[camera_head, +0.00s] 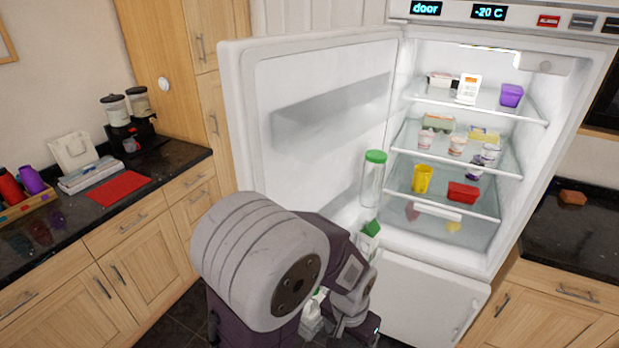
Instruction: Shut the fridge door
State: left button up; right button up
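The fridge (523,170) stands at the centre right with its inside lit. Its white door (245,110) is wide open, swung out to the left, with its inner side toward me. The door's inner shelves hold a tall clear bottle with a green lid (374,180) and a green-and-white carton (370,238). One arm of mine, apparently the left, fills the lower middle in front of the door's lower part. Its gripper (345,315) is low, near the door's bottom. I cannot make out its fingers, or whether it touches the door. My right gripper is not in view.
Fridge shelves hold cups, a yellow mug (422,179) and a red box (463,192). A closed lower compartment (430,300) is below.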

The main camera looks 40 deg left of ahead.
aim_at(304, 110)
jog(key=k+j, duration=0.1)
jog(key=j, duration=0.35)
jog(key=k+j+z, duration=0.15)
jog(key=j, duration=0.7)
jog(key=k+j+z, duration=0.1)
jog(key=j, duration=0.3)
jog(key=k+j+z, duration=0.1)
jog(key=j, duration=0.35)
jog(key=k+j, duration=0.25)
jog(key=j, duration=0.15)
jog(key=j+z, duration=0.1)
jog(key=j, duration=0.35)
jog(key=k+j+z, duration=0.1)
jog(key=j, duration=0.3)
